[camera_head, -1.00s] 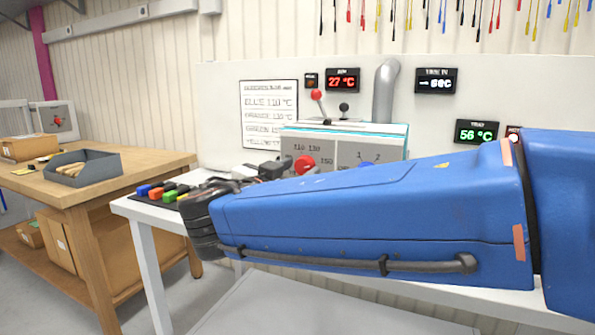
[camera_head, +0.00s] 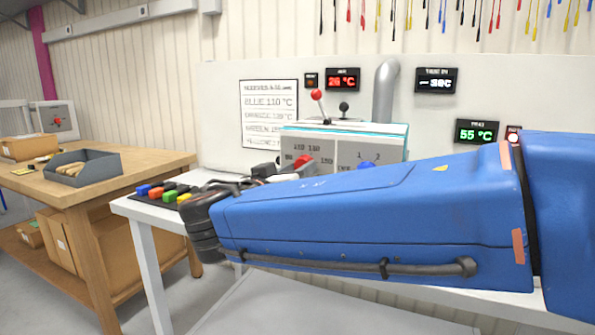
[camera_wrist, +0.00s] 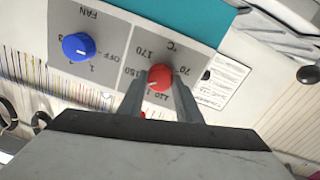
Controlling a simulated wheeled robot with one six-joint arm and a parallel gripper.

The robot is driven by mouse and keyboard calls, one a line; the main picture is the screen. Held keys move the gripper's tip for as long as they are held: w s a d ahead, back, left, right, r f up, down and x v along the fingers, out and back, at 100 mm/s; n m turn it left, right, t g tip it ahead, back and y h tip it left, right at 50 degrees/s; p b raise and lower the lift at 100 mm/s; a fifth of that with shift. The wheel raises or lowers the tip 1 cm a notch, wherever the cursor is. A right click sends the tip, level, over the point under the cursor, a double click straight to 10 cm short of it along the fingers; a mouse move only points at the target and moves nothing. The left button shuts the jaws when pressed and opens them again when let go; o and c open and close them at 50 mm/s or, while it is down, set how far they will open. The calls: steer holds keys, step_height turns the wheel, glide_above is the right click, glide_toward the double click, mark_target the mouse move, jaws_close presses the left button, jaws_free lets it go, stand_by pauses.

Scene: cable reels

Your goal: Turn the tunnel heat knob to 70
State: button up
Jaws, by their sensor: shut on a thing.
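The red heat knob (camera_wrist: 159,77) sits on the grey control panel beside a °C scale with 70, 110 and 170 legible, in the wrist view. My gripper (camera_wrist: 160,84) is shut on it, one finger on each side. A pale mark shows on the lower left of the knob's face; I cannot tell its exact setting. In the head view the red knob (camera_head: 303,160) shows partly above my blue arm, and my gripper's fingers are mostly hidden. The blue fan knob (camera_wrist: 78,47) is beside it, apart from my fingers.
The control box (camera_head: 342,147) stands on a white table with red and black levers and a grey pipe behind it. A green display (camera_head: 477,131) reads 55 °C. Coloured blocks (camera_head: 163,193) lie at the table's left. A wooden bench (camera_head: 140,162) with a grey bin stands left.

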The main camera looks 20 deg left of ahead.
steer(key=m, duration=1.8)
steer(key=m+y, duration=0.1)
steer(key=m, duration=1.7)
steer(key=shift+d+y, duration=0.1)
steer(key=shift+y, duration=0.2)
steer(key=o, duration=1)
steer(key=shift+o, duration=0.2)
